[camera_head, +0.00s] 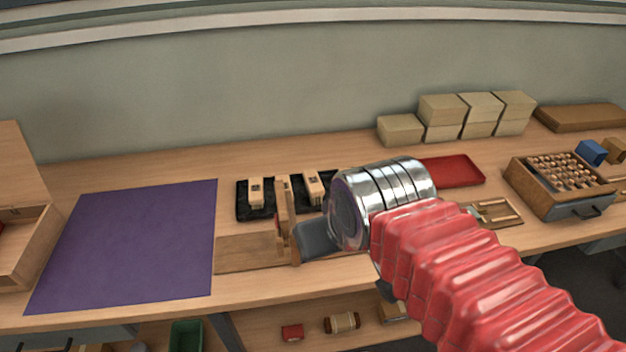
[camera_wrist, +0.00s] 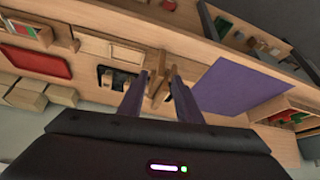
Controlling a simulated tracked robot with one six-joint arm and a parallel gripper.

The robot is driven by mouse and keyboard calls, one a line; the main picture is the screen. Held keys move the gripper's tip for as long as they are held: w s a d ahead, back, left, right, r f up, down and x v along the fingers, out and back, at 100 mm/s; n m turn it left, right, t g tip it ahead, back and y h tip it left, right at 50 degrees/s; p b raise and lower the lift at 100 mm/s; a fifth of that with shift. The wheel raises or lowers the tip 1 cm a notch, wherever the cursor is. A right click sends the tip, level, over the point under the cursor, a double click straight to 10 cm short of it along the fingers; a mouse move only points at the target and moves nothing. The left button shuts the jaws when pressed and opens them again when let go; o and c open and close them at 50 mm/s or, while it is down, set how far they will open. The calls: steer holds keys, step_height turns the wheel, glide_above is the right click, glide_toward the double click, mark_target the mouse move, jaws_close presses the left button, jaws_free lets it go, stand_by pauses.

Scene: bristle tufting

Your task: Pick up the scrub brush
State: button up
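Two pale wooden blocks with small dark marks, the left one (camera_head: 257,192) and the right one (camera_head: 313,187), lie on black bases on the bench. They look like brush bodies, but I cannot tell which is the scrub brush. In the wrist view, pale blocks (camera_wrist: 122,80) show beside the left finger. My gripper (camera_wrist: 158,82) is open, its two dark fingers apart with nothing clearly held between them. In the head view, one dark finger shows beside an upright wooden stand (camera_head: 284,215); my wrist hides part of the area behind. The stand shows beyond the fingers in the wrist view.
A purple mat (camera_head: 135,245) covers the left of the bench. A red tray (camera_head: 455,171), stacked tan boxes (camera_head: 400,130) and a wooden drawer box (camera_head: 535,190) of round knobs are to the right. An open wooden box (camera_head: 22,250) stands at far left.

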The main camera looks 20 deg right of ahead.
steer(key=shift+w+a, duration=0.15)
steer(key=shift+w, duration=0.2)
steer(key=shift+o, duration=1.4)
steer(key=shift+w+r, duration=0.1)
steer(key=shift+o, duration=0.7)
steer(key=shift+w+r, duration=0.1)
steer(key=shift+w, duration=0.15)
steer(key=shift+o, duration=1.3)
steer(key=w+d+r+g, duration=0.1)
steer(key=w+r, duration=0.1)
steer(key=w, duration=0.7)
steer(key=shift+d+r, duration=0.25)
steer(key=w+d+f+g, duration=0.1)
steer(key=w+d+f, duration=0.2)
steer(key=w, duration=0.6)
steer(key=w+d+f+g, duration=0.1)
steer(key=w+d+f, duration=0.3)
steer(key=w, duration=0.5)
steer(key=w+d+f+m, duration=0.1)
steer(key=w+d+f, duration=0.3)
steer(key=w+f, duration=0.3)
steer(key=w, duration=0.2)
steer(key=shift+w+d+f+g, duration=0.15)
steer(key=shift+w+d+g, duration=0.15)
steer(key=shift+g, duration=0.1)
